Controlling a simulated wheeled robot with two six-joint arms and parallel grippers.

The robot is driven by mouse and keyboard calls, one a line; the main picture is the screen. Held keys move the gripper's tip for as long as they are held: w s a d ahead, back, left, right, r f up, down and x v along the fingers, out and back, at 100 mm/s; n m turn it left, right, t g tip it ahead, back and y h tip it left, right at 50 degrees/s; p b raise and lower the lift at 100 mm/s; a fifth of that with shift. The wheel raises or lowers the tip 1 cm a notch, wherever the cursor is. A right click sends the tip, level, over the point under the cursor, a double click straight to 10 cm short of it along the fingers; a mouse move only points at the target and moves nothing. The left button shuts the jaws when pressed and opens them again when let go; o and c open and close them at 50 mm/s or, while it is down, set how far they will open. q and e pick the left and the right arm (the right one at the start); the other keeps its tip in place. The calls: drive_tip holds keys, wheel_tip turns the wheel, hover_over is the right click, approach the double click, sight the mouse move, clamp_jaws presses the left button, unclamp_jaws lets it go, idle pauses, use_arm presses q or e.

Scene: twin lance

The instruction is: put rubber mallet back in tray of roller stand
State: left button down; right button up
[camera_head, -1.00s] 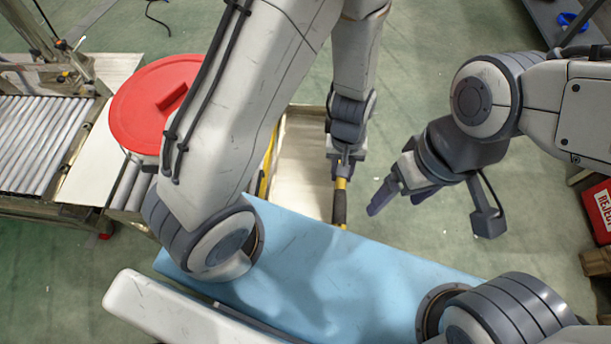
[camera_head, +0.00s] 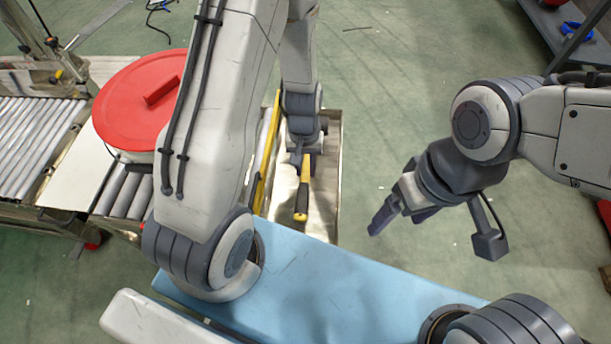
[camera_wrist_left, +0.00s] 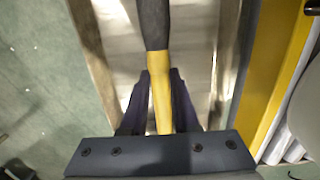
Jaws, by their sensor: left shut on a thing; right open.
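The rubber mallet has a yellow and black handle (camera_head: 302,198); its yellow and black parts also show in the left wrist view (camera_wrist_left: 160,92). Its head is not clearly seen in either view. My left gripper (camera_head: 305,163) is shut on the yellow part, with a finger on each side in the left wrist view (camera_wrist_left: 160,78). The mallet is over the pale metal tray (camera_head: 331,150), whose wall also shows in the left wrist view (camera_wrist_left: 92,45). I cannot tell whether the mallet touches the tray floor. My right gripper (camera_head: 397,214) is open and empty, right of the tray.
A yellow rail (camera_head: 268,145) runs along the tray's left side. A red round lid (camera_head: 130,112) sits beside the rollers (camera_head: 30,140) at left. A light blue surface (camera_head: 310,285) lies in front of the tray. Green floor to the right is mostly clear.

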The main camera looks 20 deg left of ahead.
sight(306, 169)
use_arm(q)
wheel_tip(306, 169, down, 4)
drive_tip(key=shift+r+b, duration=0.25)
drive_tip(key=shift+b, duration=0.65)
drive_tip(key=shift+r, duration=0.15)
drive_tip(key=c, duration=1.1)
unclamp_jaws()
drive_tip(key=shift+f, duration=0.2)
drive_tip(key=o, duration=0.4)
drive_tip(key=shift+o, duration=0.2)
drive_tip(key=shift+r, duration=0.2)
